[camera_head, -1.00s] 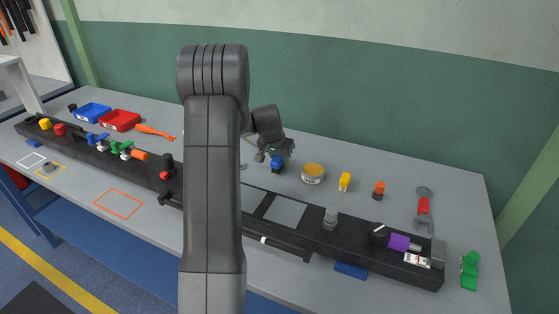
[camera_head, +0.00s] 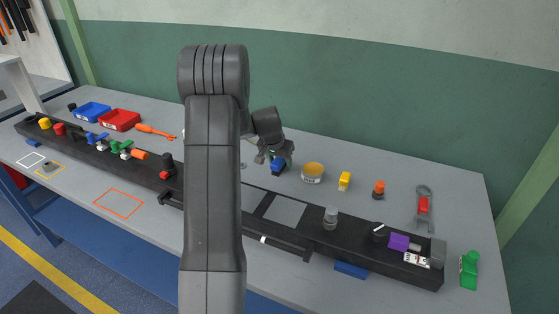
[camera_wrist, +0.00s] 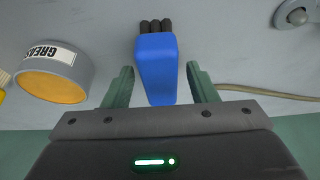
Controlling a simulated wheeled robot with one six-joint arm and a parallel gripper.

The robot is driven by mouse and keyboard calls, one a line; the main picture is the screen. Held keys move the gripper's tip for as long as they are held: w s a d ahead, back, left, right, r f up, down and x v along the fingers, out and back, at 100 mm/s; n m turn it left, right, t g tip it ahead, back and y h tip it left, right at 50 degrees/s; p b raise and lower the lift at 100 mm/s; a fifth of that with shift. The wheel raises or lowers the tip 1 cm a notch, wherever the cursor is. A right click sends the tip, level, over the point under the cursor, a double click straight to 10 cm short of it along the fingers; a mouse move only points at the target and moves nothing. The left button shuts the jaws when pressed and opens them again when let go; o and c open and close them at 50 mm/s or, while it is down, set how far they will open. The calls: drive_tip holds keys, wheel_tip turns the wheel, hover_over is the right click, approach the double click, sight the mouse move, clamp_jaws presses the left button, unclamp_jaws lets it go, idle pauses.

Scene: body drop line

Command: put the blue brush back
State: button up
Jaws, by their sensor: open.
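The blue brush (camera_wrist: 156,70) has a blue handle and dark bristles. In the wrist view it sits between the two fingers of my gripper (camera_wrist: 161,85), with a gap on each side. In the head view the blue brush (camera_head: 277,164) is behind the black rail, beside my gripper (camera_head: 268,154), which partly covers it. My gripper is open and holds nothing.
A grease tin (camera_head: 313,173) stands just right of the brush, and it also shows in the wrist view (camera_wrist: 53,72). A yellow item (camera_head: 345,181) and an orange-topped item (camera_head: 378,190) stand farther right. The long black rail (camera_head: 340,243) holds several objects. A cable (camera_wrist: 265,92) lies nearby.

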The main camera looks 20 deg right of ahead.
drive_tip(key=b+v, duration=0.1)
drive_tip(key=v, duration=1)
drive_tip(key=shift+s+a+r, duration=0.15)
drive_tip(key=shift+s+r, duration=0.05)
drive_tip(key=shift+r, duration=0.15)
